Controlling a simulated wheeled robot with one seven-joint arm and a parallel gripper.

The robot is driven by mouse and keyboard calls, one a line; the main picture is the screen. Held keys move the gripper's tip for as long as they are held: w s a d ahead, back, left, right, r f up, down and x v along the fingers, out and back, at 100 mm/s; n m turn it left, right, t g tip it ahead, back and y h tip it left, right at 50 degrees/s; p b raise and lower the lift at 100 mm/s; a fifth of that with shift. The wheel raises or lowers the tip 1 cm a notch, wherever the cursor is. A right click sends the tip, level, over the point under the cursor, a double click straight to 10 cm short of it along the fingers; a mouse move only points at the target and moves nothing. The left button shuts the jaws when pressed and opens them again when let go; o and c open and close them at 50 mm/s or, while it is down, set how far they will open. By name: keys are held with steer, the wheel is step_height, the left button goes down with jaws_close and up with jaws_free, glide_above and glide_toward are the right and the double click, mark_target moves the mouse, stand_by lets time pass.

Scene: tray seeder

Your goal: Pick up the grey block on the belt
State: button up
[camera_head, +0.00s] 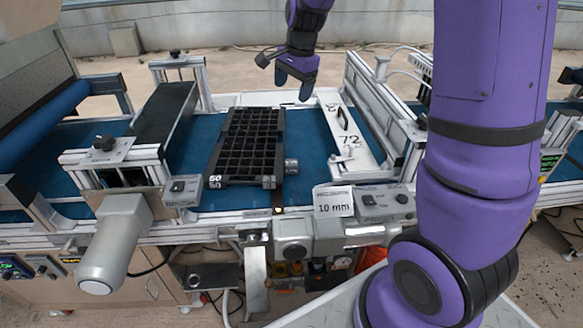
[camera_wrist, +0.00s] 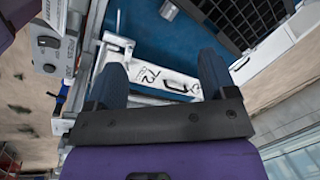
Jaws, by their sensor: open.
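The small grey block (camera_head: 291,166) sits on the blue belt (camera_head: 307,150), close against the right side of the black cell tray (camera_head: 217,165). It also shows at the top of the wrist view as a small grey piece (camera_wrist: 168,10) on the blue belt, with the dark tray to its right. My gripper (camera_head: 293,86) is open and empty, in the air beyond the tray's far end in the head view. In the wrist view my two fingers (camera_wrist: 161,62) stand apart, with the white plate showing between them and the block beyond the fingertips.
A white plate marked 72 (camera_head: 347,137) with a black handle lies right of the block; it also shows in the wrist view (camera_wrist: 160,77). A "10 mm" sign (camera_head: 334,202) stands at the near edge. Metal frames (camera_head: 185,70) cross the belt left and right.

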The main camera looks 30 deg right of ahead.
steer(key=w+d+f+m+g, duration=0.1)
steer(key=w+d+f+m, duration=0.2)
steer(key=f, duration=0.4)
steer(key=w+f+m, duration=0.2)
steer(key=w+f, duration=0.3)
steer(key=f, duration=0.1)
steer(key=m+g, duration=0.1)
steer(key=m, duration=0.3)
glide_above(292, 162)
steer(key=shift+h, duration=0.4)
step_height(292, 162, down, 12)
steer(key=shift+w+d+f, duration=0.1)
steer(key=shift+f, duration=0.55)
step_height(292, 162, down, 10)
steer(key=shift+f, duration=0.1)
steer(key=c, duration=1.1)
